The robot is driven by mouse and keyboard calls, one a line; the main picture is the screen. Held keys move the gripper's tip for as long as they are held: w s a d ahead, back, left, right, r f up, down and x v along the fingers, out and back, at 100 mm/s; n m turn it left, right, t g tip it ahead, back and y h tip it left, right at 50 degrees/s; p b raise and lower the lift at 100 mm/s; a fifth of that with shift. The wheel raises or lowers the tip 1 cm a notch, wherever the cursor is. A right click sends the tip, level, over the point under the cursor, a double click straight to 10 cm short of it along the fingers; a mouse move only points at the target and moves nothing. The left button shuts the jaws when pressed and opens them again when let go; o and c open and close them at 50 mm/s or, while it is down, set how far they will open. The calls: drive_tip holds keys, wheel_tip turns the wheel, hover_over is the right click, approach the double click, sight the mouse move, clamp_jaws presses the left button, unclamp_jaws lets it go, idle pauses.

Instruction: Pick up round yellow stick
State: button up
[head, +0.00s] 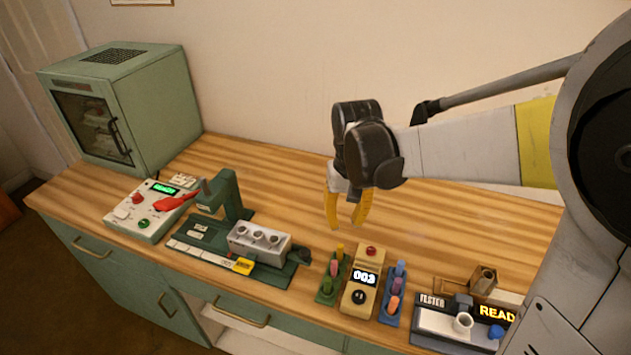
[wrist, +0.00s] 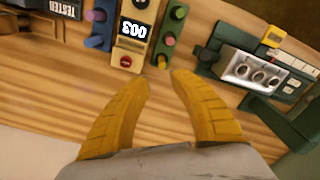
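The round yellow stick (head: 340,249) stands at the back end of a small green rack (head: 322,299), behind a pink and a green stick. In the wrist view the yellow stick (wrist: 162,62) shows just beyond the gap between my fingertips. My gripper (head: 346,224) has yellow fingers that point down, above and behind the rack. In the wrist view my gripper (wrist: 160,79) is open, with nothing between its fingers. The stick's lower part sits in the rack and is hidden.
A beige counter box reading 003 (head: 361,281) stands right beside the green rack. A blue rack (head: 393,307) with several sticks is beyond it. A green press (head: 232,195) is at left, a tester (head: 440,328) at right. The wooden tabletop (head: 290,180) behind is clear.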

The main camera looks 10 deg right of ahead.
sight(340, 246)
drive_tip(key=f, duration=0.2)
drive_tip(key=f+b, duration=0.1)
drive_tip(key=f, duration=0.1)
drive_tip(key=f+b, duration=0.1)
drive_tip(key=f, duration=0.1)
drive_tip(key=shift+w, duration=0.35)
wheel_tip(340, 246, down, 5)
drive_tip(key=b, duration=0.3)
drive_tip(key=shift+a+f, duration=0.1)
drive_tip(key=shift+a, duration=0.05)
clamp_jaws()
